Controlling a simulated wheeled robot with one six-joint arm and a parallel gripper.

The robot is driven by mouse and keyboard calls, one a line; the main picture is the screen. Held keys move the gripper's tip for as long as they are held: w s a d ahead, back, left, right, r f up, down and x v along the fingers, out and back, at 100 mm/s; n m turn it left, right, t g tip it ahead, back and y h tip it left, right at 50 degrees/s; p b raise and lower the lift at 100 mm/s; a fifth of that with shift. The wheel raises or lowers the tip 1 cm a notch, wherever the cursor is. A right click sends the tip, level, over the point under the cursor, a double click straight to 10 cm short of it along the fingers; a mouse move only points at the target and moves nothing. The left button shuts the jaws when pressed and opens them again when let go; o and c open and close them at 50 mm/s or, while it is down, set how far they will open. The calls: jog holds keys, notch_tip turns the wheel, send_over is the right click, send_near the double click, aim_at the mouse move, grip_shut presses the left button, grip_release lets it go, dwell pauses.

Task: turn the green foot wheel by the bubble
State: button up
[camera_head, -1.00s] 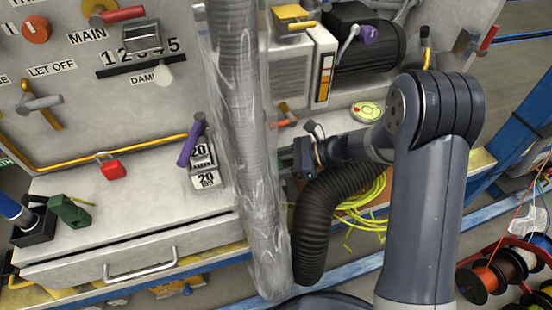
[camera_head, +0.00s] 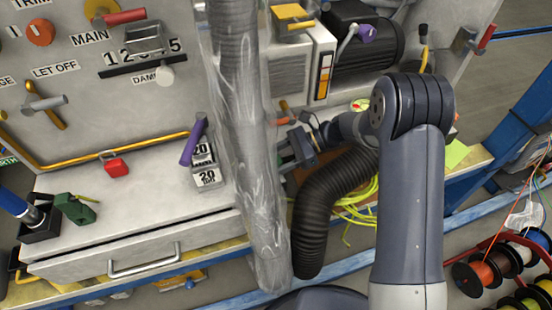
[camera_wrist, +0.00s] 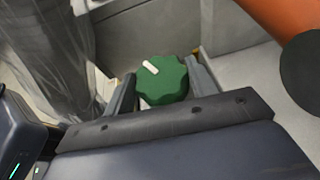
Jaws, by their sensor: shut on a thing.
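The green foot wheel (camera_wrist: 162,80) is a lobed knob with a white mark on top, seen in the wrist view. It sits between the two fingers of my gripper (camera_wrist: 163,88), which is shut on it from both sides. In the head view my gripper (camera_head: 297,148) is low beside the plastic-wrapped duct, and the wheel cannot be made out there. The round bubble (camera_head: 360,104) with a red spot shows behind my wrist, partly hidden by it.
A plastic-wrapped vertical duct (camera_head: 243,130) stands just left of my gripper. A black corrugated hose (camera_head: 313,225) bends below my wrist, with yellow cable (camera_head: 358,213) behind it. A grey motor (camera_head: 362,55) stands above. Cable spools (camera_head: 495,270) are at lower right.

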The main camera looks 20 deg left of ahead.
jog(key=o, duration=0.9)
jog(key=shift+o, duration=0.2)
jog(key=shift+r, duration=0.1)
jog(key=p+v, duration=0.1)
jog(key=v, duration=0.9)
jog(key=shift+w+d, duration=0.2)
jog(key=shift+d, duration=0.05)
jog(key=shift+r, duration=0.15)
jog(key=b+x, duration=0.1)
jog(key=x, duration=1)
jog(key=shift+d, duration=0.1)
